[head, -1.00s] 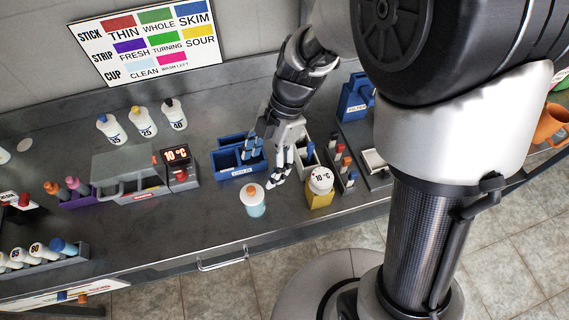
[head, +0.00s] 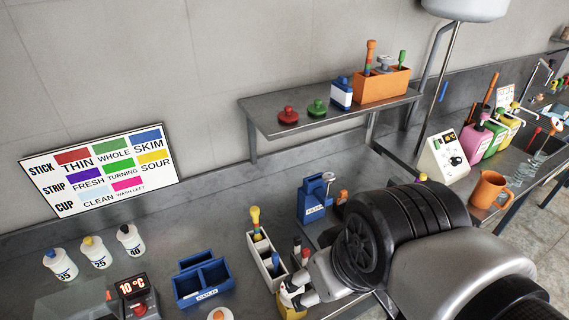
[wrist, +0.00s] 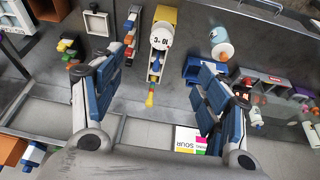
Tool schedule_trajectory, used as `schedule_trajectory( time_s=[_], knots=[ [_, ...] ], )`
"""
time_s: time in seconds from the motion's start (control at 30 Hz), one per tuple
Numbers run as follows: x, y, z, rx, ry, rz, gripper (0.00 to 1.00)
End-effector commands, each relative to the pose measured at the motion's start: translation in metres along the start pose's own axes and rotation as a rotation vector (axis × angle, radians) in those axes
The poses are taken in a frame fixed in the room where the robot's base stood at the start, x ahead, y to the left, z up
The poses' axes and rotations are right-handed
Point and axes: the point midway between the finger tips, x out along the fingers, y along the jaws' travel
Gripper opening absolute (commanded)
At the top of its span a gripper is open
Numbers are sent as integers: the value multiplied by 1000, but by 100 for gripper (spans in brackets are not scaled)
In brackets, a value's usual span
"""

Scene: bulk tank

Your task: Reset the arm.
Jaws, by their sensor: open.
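My gripper (wrist: 158,68) is open in the wrist view, with its two blue-padded fingers wide apart at left and right and nothing held between them. Beyond the gap a yellow box with a white round top (wrist: 162,30) and a yellow-tipped tool (wrist: 150,97) show on the bench, apart from the fingers. In the head view my arm reaches in from the lower right.
The blue divided tray (head: 203,284), white narrow rack (head: 262,262) and blue holder (head: 313,208) stand on the bench. A wall shelf (head: 285,125) carries an orange box (head: 382,86). Right of my arm are an orange mug (head: 488,190) and several bottles. Bench behind the blue tray is clear.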

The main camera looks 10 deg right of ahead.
Motion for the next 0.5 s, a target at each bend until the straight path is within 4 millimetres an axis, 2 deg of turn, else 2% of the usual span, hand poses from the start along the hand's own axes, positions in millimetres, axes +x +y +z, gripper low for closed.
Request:
schedule_trajectory(
  time_s=[0.17, 0.5],
  knots=[
    [-7, 9, 10, 165, 43, 38, 68],
    [-8, 9, 11, 179, 44, 39, 68]
  ],
)
